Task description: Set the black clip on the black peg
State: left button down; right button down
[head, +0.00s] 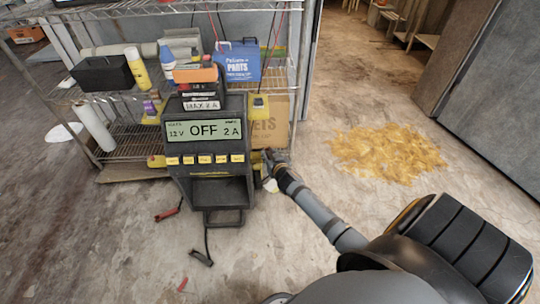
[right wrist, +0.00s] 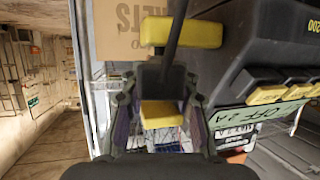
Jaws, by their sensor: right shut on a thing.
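My right gripper (head: 268,162) is at the right side of the dark charger (head: 178,184), by the lower yellow block there. It also shows in the right wrist view (right wrist: 159,92), its fingers closed around a dark block with a thin dark rod or cable, which I take to be the black clip (right wrist: 160,75). A yellow block (right wrist: 180,32) lies behind the rod, and another yellow block (right wrist: 162,114) shows between the fingers. I cannot make out the black peg clearly; the gripper and clip hide part of this side. My left gripper is not in view.
A dark clamp (head: 202,258) on a cable and a red-handled clamp (head: 168,213) lie on the floor by the charger. A wire shelf (head: 130,95) with bottles and boxes stands behind. A yellowish spill (head: 385,153) covers floor at the right.

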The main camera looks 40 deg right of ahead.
jog(key=shift+f+b, duration=0.35)
jog(key=shift+f, duration=0.05)
jog(key=c, duration=0.9)
grip_release()
jog(key=shift+c, duration=0.2)
jog(key=v, duration=1.2)
